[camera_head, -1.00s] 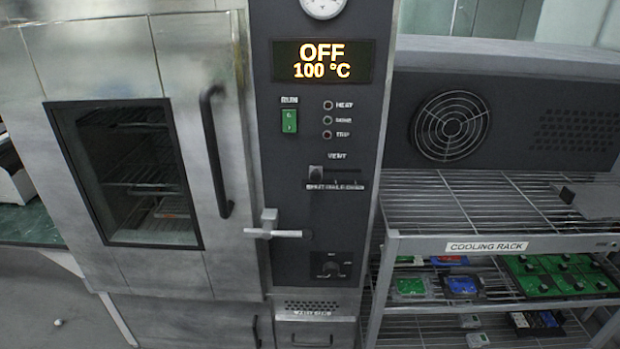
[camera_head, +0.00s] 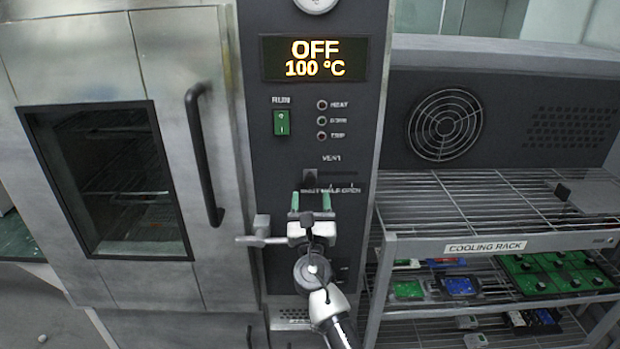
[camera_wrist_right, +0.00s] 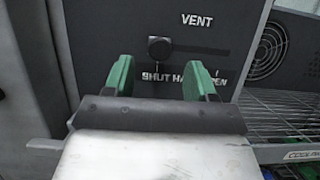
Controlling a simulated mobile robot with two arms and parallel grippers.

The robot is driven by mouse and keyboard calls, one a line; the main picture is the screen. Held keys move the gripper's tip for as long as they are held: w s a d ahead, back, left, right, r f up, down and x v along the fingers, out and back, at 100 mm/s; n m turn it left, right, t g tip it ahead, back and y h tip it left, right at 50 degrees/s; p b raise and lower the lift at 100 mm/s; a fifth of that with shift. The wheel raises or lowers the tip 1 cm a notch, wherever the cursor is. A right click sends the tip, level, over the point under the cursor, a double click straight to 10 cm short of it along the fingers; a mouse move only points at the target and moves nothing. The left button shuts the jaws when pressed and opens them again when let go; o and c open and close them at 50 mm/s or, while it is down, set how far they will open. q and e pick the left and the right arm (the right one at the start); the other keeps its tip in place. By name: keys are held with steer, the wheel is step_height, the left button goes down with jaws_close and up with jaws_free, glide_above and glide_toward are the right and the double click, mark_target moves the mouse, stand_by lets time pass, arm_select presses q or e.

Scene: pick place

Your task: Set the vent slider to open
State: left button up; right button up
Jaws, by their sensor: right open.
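The vent slider is a small dark knob (camera_wrist_right: 159,49) in a horizontal slot under the VENT label, and it also shows in the head view (camera_head: 310,179). It sits at the left end of the slot, above the word SHUT; the OPEN mark is at the right end. My right gripper (camera_head: 311,198) is open, with green fingertips just below the slider in the head view. In the right wrist view the fingers (camera_wrist_right: 162,82) stand apart on either side of the knob, partly over the scale lettering. Contact with the knob is not visible. My left gripper is not in view.
The oven door (camera_head: 100,180) with its black handle (camera_head: 203,155) is at the left. A white door latch (camera_head: 262,230) sticks out left of my right gripper. The cooling rack (camera_head: 487,246) with circuit boards stands at the right.

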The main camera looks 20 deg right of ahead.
mark_target(310, 183)
steer(key=x, duration=0.5)
steer(key=shift+w+d, duration=0.1)
steer(key=shift+w, duration=0.3)
